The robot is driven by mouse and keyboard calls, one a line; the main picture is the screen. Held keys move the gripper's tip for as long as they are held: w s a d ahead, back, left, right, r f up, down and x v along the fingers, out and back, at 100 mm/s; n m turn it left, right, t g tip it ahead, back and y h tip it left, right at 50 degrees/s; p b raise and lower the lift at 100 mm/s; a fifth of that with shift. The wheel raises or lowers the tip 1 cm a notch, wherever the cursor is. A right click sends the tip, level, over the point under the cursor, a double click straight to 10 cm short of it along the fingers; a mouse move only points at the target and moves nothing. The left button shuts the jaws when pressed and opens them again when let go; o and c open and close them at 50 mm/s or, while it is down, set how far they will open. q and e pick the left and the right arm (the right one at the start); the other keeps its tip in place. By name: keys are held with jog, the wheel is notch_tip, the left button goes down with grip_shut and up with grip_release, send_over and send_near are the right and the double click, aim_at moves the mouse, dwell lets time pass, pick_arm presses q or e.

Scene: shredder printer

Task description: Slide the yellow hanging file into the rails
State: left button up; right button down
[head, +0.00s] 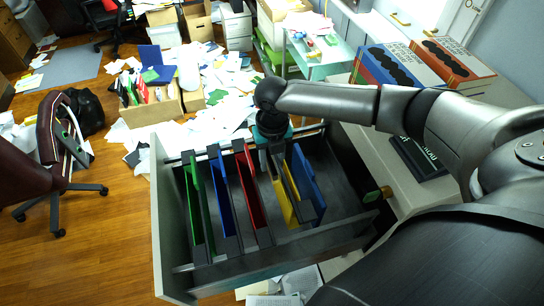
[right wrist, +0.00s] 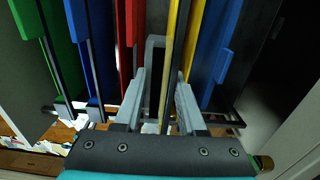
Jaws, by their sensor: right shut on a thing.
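The yellow hanging file (head: 285,206) is inside the open drawer, between the red file (head: 250,187) and the rightmost blue file (head: 307,183). My right gripper (head: 279,168) reaches down over the drawer's far side and is shut on the yellow file. In the right wrist view, the yellow file (right wrist: 178,50) stands on edge between the fingers of the gripper (right wrist: 164,85). The drawer's rails (head: 220,262) run across its near and far sides. Whether the yellow file's hooks rest on them cannot be told. My left gripper is out of view.
A green file (head: 194,208) and another blue file (head: 224,198) hang in the drawer's left part. Box binders (head: 400,65) and a dark sign (head: 420,158) are on the counter at right. Papers (head: 205,125) litter the floor behind. A chair (head: 60,150) stands at left.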

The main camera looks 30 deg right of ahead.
notch_tip(320, 180, down, 9)
jog(key=b, duration=0.5)
jog(key=shift+f+b, duration=0.1)
jog(key=shift+b, duration=0.2)
jog(key=shift+c, duration=2)
grip_release()
notch_tip(320, 180, up, 15)
jog(key=shift+d+r+p, duration=0.1)
jog(key=shift+r+p, duration=0.05)
jog(key=shift+p, duration=0.65)
jog(key=shift+s, duration=0.1)
